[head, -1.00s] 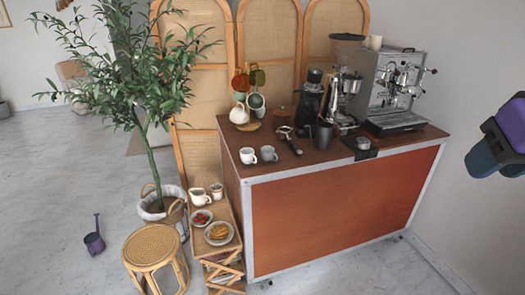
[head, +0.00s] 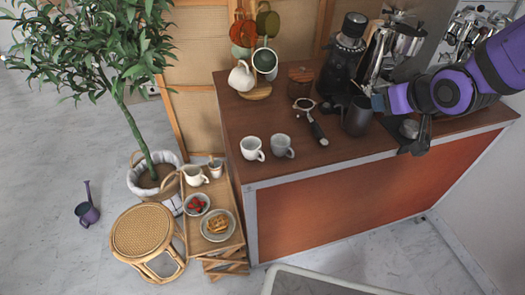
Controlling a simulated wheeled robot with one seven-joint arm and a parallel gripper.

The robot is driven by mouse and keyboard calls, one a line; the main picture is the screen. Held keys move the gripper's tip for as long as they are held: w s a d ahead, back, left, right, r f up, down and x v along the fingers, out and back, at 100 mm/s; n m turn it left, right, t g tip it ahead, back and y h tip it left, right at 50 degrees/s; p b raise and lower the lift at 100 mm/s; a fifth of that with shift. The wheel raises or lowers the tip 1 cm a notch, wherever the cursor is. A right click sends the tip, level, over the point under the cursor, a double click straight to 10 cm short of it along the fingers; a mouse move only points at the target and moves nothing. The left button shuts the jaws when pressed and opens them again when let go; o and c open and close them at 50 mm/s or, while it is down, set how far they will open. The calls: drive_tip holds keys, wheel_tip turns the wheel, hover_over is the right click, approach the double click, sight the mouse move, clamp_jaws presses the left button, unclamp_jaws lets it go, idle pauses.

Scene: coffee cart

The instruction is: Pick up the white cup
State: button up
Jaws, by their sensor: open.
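A white cup (head: 252,149) stands upright on the brown countertop near its left front corner. A greyer cup (head: 281,146) stands just to its right. Another white cup (head: 195,176) is on the small rattan side table, and a white pitcher-like cup (head: 241,76) is at the mug tree. My gripper (head: 377,102) is over the right part of the counter, close to the dark pitcher in the picture, well right of the cups. It is open and empty; its fingers are small and partly hard to make out.
The side table holds a pastry plate (head: 218,225) and a strawberry bowl (head: 197,204). The front left countertop is fairly clear.

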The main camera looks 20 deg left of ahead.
drive_tip(key=s+a+f+n+g+y, duration=0.15)
drive_tip(key=a+f+y, duration=0.25)
drive_tip(key=a+f, duration=0.6)
drive_tip(key=n+g+y, duration=0.1)
drive_tip(key=n+y, duration=0.1)
drive_tip(key=y, duration=0.2)
approach(254, 152)
drive_tip(key=x, duration=0.5)
drive_tip(key=w+d+x, duration=0.1)
drive_tip(key=x, duration=0.1)
drive_tip(key=shift+w+a+f, duration=0.25)
drive_tip(key=shift+f, duration=0.15)
clamp_jaws()
